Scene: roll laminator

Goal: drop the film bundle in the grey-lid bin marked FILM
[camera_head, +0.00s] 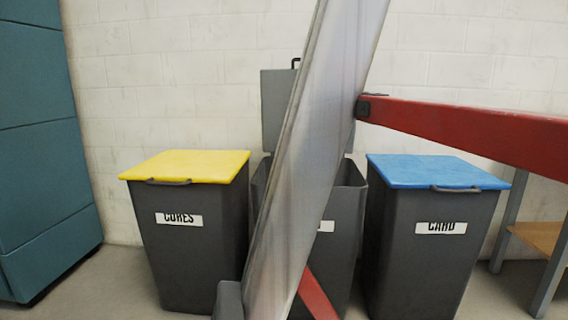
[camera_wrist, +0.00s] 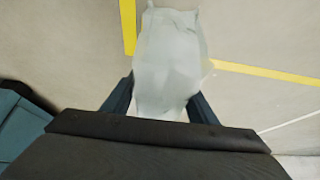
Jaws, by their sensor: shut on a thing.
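The film bundle (camera_wrist: 172,55) is a pale, crumpled, translucent wad in the wrist view. My gripper (camera_wrist: 163,88) is shut on it, with a dark finger on each side, and open floor shows beyond. In the head view the middle bin (camera_head: 345,205) is dark grey, with its grey lid (camera_head: 280,100) raised upright against the wall. Its mouth is open. A slanted grey form in front hides much of this bin and most of its white label, so the marking cannot be read. I cannot make out my gripper or the bundle in the head view.
A yellow-lid bin marked CORES (camera_head: 205,235) stands left of the middle bin, and a blue-lid bin marked CARD (camera_head: 425,245) stands right; both lids are shut. A teal cabinet (camera_head: 45,150) is at far left, a bench (camera_head: 540,237) at far right. Yellow lines (camera_wrist: 265,72) mark the floor.

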